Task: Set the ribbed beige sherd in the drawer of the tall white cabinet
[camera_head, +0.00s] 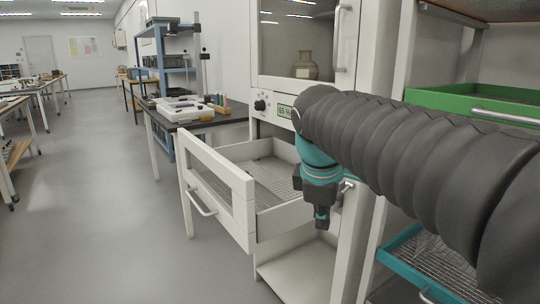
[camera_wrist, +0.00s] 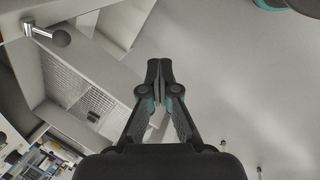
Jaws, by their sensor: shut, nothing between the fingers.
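The tall white cabinet (camera_head: 378,50) stands at centre right in the head view. Its drawer (camera_head: 222,168) is pulled out, with a windowed front, a bar handle and a mesh floor. My gripper (camera_head: 322,222) points down beside the drawer's right side in the head view. In the wrist view my gripper (camera_wrist: 160,66) has its fingertips together, holding nothing, over grey floor. The drawer (camera_wrist: 88,66) also shows at left there, apart from the fingers. A small dark mark lies on its mesh; I cannot tell what it is. I cannot make out the ribbed beige sherd for sure.
A brown jar (camera_head: 306,68) stands behind the cabinet's upper glass. A dark-topped bench (camera_head: 205,122) with a white tray (camera_head: 183,108) is left of the cabinet. A green drawer (camera_head: 455,100) and a teal mesh tray (camera_head: 400,265) are at right. The left aisle floor is clear.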

